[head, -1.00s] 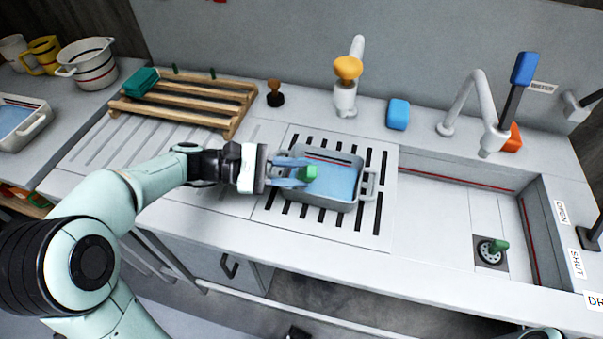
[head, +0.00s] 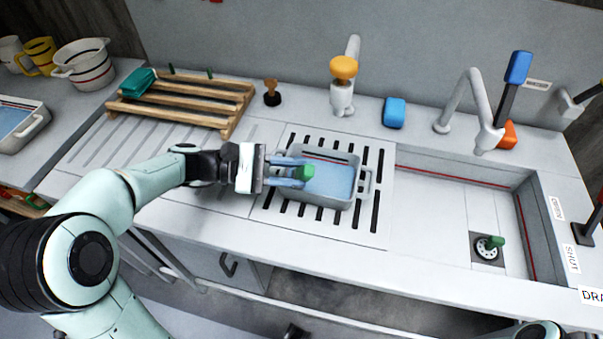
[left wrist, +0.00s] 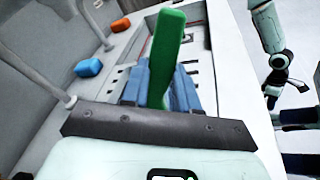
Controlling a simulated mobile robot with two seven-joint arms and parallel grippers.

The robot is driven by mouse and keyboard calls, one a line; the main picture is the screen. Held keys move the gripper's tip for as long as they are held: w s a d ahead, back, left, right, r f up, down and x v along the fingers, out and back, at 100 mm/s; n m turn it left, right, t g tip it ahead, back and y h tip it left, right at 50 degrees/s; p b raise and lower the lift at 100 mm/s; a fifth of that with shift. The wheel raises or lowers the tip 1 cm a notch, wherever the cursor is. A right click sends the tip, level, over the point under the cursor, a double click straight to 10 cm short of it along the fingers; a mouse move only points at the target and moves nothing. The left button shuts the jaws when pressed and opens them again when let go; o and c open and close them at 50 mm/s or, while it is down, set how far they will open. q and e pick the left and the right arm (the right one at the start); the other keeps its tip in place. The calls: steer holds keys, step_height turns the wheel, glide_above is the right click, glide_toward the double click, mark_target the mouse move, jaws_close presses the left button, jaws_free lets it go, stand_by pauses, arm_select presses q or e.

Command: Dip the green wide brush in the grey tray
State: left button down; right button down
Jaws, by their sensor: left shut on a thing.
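My left gripper (head: 296,174) is shut on the green wide brush (head: 304,172) at the left side of the grey tray (head: 330,201). In the head view, only the top of the brush's green handle shows above the fingers. In the left wrist view, the handle (left wrist: 166,55) stands up between the blue-grey fingers (left wrist: 160,90), slightly tilted. The tray holds a flat light blue surface (head: 332,180). The brush's lower end is hidden, so I cannot tell whether it touches the blue. My right gripper cannot be made out clearly.
The tray stands on a slotted panel (head: 367,222). A wooden rack (head: 190,104), a brown stamp-like item (head: 272,92), an orange-topped dispenser (head: 343,88) and a blue sponge (head: 394,112) are behind. The sink (head: 440,200) and faucet (head: 462,98) are right. The front counter strip is clear.

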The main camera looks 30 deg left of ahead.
arm_select(q)
steer(key=shift+a, duration=0.15)
steer(key=shift+s+a, duration=0.2)
steer(key=shift+a, duration=0.4)
step_height(320, 180, up, 10)
steer(key=p, duration=0.9)
stand_by(0.3)
